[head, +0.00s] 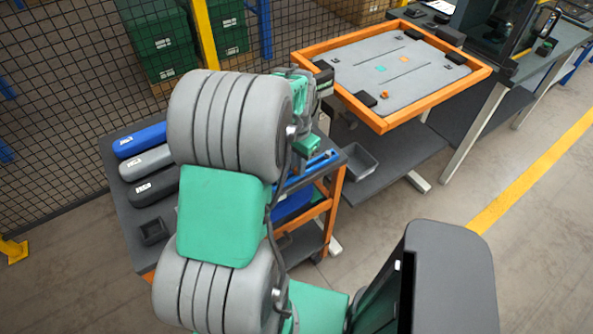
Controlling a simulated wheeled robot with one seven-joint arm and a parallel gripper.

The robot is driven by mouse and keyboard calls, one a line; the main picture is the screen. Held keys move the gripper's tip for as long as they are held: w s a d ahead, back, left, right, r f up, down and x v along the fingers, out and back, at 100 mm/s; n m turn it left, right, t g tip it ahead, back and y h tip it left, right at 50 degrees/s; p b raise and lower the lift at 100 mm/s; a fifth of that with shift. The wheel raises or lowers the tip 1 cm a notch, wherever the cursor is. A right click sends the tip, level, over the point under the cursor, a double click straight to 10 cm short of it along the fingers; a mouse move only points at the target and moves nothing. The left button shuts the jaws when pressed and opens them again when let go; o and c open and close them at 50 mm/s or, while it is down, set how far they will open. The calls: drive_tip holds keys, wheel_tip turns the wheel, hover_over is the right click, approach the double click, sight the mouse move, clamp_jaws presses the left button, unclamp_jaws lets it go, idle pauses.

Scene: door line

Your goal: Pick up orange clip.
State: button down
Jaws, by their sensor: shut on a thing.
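A small orange piece (384,94), which looks like the clip, sits on the grey board (430,88) near its front left side. It is too small to make out its exact shape. My arm stands in the middle left of the head view, and its green and grey wrist end is left of the board's near left corner. My gripper's fingers are hidden behind my own arm, so neither they nor anything between them shows.
An orange frame (437,104) rims the board, which has black blocks (365,99) near its corners. A dark cart (118,190) with blue, grey and black cases stands left. A grey bin (361,162) sits below the board. Mesh fencing runs behind; the floor at right is clear.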

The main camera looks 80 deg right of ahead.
drive_tip(key=shift+r, duration=0.55)
drive_tip(key=s+d+r+b, duration=0.1)
drive_tip(key=s+d+r, duration=0.1)
drive_tip(key=s+r, duration=0.4)
drive_tip(key=s+d+r+b, duration=0.2)
drive_tip(key=s+d+r, duration=0.1)
drive_tip(key=s+r, duration=0.3)
drive_tip(key=shift+s+d+b, duration=0.3)
drive_tip(key=shift+s, duration=0.15)
drive_tip(key=c, duration=2)
unclamp_jaws()
clamp_jaws()
drive_tip(key=shift+w, duration=0.1)
